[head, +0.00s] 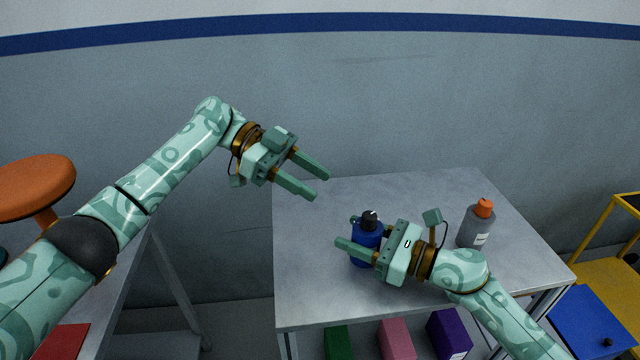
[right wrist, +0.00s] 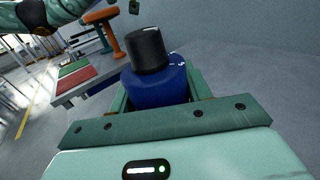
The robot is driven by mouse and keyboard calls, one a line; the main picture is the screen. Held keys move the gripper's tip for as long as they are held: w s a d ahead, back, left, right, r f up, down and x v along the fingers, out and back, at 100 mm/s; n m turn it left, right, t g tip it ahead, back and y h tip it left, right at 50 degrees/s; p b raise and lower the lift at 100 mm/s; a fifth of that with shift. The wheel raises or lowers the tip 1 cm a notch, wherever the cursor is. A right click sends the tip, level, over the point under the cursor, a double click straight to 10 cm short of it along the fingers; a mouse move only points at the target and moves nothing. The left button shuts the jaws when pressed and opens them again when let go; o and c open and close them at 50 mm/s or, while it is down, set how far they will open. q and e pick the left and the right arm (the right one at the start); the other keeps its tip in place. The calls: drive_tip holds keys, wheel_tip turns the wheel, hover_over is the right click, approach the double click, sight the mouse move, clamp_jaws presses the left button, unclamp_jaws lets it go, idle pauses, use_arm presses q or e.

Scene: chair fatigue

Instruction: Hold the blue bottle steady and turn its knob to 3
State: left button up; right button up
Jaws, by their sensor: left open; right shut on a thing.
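The blue bottle (head: 366,233) stands upright on the grey table (head: 420,190), with a black knob (head: 370,218) on its top. My right gripper (head: 350,238) is shut on the blue bottle's body from the right. In the right wrist view, the black knob (right wrist: 147,50) rises above the blue body (right wrist: 155,85) between my fingers. White marks show on the bottle's shoulder there, but the number is too small to tell. My left gripper (head: 307,180) is open and empty, above the table's back left corner, up and left of the bottle.
A grey bottle with an orange cap (head: 476,224) stands on the table behind my right wrist. Coloured boxes, such as the pink one (head: 397,338), sit below the table. An orange stool (head: 38,187) is at the far left. The table's back middle is clear.

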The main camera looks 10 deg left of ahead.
drive_tip(key=o, duration=1.4)
